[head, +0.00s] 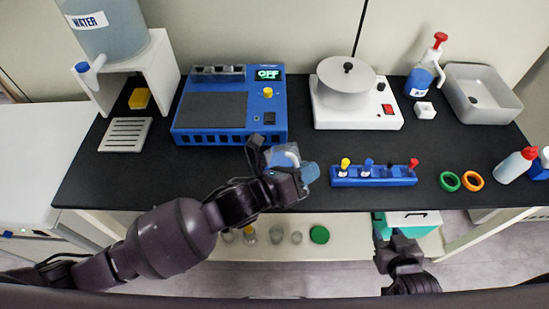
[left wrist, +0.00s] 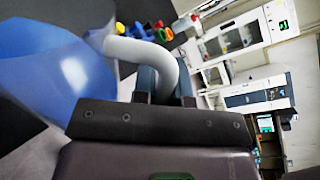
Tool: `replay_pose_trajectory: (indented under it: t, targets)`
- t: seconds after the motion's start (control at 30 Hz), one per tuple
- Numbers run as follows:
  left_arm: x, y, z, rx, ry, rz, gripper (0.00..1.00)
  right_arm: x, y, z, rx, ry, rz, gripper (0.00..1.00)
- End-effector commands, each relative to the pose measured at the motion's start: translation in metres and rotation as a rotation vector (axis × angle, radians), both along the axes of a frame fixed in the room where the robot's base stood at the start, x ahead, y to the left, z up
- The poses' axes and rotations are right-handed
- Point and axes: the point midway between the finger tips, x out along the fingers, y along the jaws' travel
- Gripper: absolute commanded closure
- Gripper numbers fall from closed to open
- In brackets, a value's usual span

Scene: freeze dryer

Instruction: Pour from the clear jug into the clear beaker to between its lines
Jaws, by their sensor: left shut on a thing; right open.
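My left gripper (head: 283,184) is shut on the handle of the clear jug (head: 284,155), above the front of the black bench. The gripper hides part of the jug in the head view. The left wrist view shows the jug (left wrist: 70,75) with blue liquid in it and its pale curved handle (left wrist: 140,50) between my fingers. I cannot tell how far the jug is tilted. I cannot pick out the clear beaker for certain; it may be hidden behind the jug or gripper. My right gripper (head: 402,244) is open and low, in front of the bench by a teal-and-white box (head: 412,220).
A blue device reading OFF (head: 230,106) stands behind the jug. A blue rack with coloured-top pieces (head: 372,176) is to its right. A white hotplate with a pan (head: 350,95) is behind that. Small glass vessels (head: 276,235) stand on the lower shelf.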

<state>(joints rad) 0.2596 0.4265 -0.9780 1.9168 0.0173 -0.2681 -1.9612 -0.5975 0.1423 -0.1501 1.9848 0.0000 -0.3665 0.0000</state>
Motion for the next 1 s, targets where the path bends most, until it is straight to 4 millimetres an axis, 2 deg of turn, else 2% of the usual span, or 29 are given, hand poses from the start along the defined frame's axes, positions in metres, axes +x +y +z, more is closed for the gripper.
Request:
replay_pose_trajectory:
  t: [0.33, 0.7, 1.0]
  targets:
    - [0.0014, 0.0004, 0.0033, -0.008, 0.011, 0.000, 1.00, 0.0001, -0.0001, 0.0017, 0.000, -0.001, 0.000, 0.57]
    - [0.0022, 0.0008, 0.0050, -0.014, 0.024, 0.000, 1.00, -0.0083, -0.0014, -0.0018, 0.000, 0.016, -0.005, 0.57]
    - [0.0026, 0.0010, 0.0052, -0.016, 0.031, -0.001, 1.00, -0.0061, -0.0011, -0.0010, -0.001, 0.012, -0.003, 0.57]
